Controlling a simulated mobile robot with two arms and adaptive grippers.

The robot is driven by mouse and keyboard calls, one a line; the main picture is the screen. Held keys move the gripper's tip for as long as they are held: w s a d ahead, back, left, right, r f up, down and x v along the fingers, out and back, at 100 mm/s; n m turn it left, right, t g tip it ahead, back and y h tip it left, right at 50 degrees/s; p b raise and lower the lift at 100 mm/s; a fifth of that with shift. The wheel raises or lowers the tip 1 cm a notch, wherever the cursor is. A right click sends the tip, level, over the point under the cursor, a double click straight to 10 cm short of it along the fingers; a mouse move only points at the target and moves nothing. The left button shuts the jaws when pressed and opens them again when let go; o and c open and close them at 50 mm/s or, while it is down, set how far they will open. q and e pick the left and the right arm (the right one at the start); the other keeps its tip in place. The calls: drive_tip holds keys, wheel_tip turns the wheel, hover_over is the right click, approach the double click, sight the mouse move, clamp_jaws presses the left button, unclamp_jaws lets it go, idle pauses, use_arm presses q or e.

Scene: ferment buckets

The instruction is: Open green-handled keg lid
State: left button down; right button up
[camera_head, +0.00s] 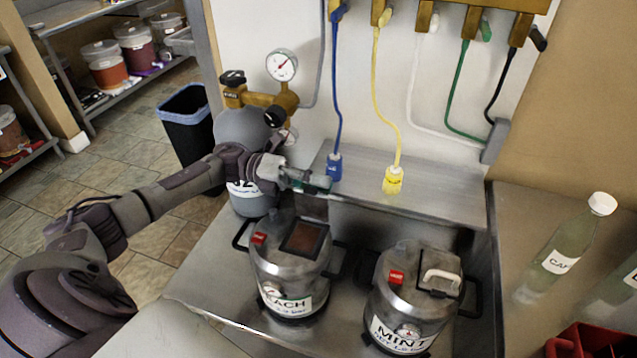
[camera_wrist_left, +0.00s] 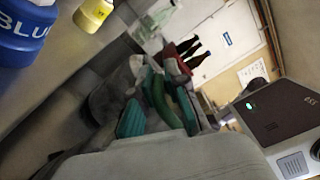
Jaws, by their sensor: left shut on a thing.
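The left keg (camera_head: 285,278), labelled "...ACH", is a steel keg with a red tag. Its rectangular top opening (camera_head: 305,238) is uncovered and shows brown inside. My left gripper (camera_head: 318,183) is above and behind this keg, shut on a green handle. The green handle also shows between the fingers in the left wrist view (camera_wrist_left: 160,97). The lid plate itself is mostly hidden, and I cannot make out its outline. The right keg (camera_head: 405,302), labelled "MINT", has a white-handled lid (camera_head: 440,282) in place. My right gripper is not in view.
A grey gas cylinder (camera_head: 242,135) with a gauge (camera_head: 282,65) stands behind the left keg. A blue connector (camera_head: 334,167) hangs close beside my left gripper, and a yellow connector (camera_head: 392,180) hangs further right. A bottle (camera_head: 562,255) stands on the right counter.

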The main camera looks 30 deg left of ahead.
use_arm(q)
drive_tip(key=c, duration=1.2)
unclamp_jaws()
drive_tip(key=shift+w+f, duration=0.15)
drive_tip(key=shift+f, duration=0.1)
drive_tip(key=shift+r, duration=0.1)
drive_tip(key=shift+a, duration=0.2)
drive_tip(key=v, duration=1.1)
drive_tip(key=shift+a, duration=0.35)
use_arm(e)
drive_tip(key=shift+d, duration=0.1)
